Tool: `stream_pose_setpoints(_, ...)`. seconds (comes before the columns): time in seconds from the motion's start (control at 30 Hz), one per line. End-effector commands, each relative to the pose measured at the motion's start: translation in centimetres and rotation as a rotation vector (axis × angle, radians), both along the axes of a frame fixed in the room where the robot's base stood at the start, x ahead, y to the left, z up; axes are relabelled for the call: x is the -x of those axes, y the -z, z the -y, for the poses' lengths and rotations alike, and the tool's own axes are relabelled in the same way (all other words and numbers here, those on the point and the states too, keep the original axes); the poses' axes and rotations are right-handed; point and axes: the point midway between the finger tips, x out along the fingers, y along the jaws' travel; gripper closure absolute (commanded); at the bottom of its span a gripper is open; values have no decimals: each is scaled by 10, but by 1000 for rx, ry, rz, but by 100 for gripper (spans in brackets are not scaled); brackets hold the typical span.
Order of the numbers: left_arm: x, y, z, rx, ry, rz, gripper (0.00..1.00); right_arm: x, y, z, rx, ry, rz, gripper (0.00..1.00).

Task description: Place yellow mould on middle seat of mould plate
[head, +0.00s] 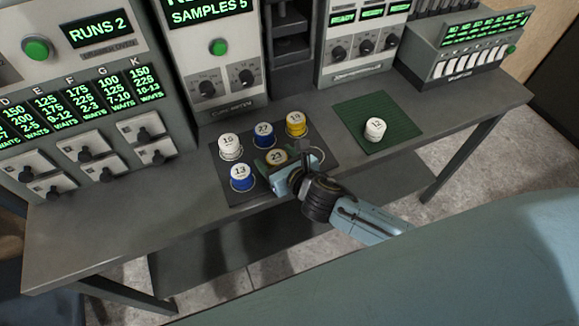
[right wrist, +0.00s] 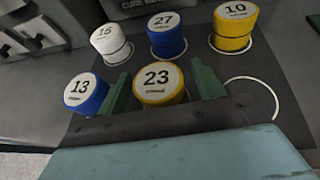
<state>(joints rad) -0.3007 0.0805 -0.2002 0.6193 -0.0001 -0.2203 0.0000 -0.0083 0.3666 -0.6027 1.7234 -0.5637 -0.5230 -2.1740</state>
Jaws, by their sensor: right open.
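A yellow mould marked 23 (head: 277,157) stands upright in the front row of a dark mat (head: 235,196); it also shows in the right wrist view (right wrist: 160,84). My right gripper (head: 282,163) is open, with its green fingers on either side of mould 23, apart from it as far as I can see. Another yellow mould (head: 296,123), marked 10 in the right wrist view (right wrist: 236,27), stands at the mat's back right. I cannot tell for sure which surface is the mould plate. My left gripper is not in view.
Blue mould 13 (right wrist: 86,92) stands just left of my fingers. Blue mould 27 (right wrist: 167,35) and white mould 16 (right wrist: 109,40) stand behind. An empty white ring (right wrist: 251,98) lies at right. A green mat (head: 392,115) holds a white mould (head: 375,129). Control cabinets line the back.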

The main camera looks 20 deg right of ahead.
Motion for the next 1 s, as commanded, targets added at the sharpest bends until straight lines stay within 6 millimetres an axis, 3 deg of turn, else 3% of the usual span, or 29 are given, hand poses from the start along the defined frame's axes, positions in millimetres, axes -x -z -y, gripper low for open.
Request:
stream_pose_setpoints(0.3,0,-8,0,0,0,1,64,60,-25,12,2,-3,-3,32)
stream_pose_setpoints(0.5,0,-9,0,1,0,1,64,89,-37,18,0,-1,-2,32)
stream_pose_setpoints(1.0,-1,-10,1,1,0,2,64,99,-42,20,0,1,0,32)
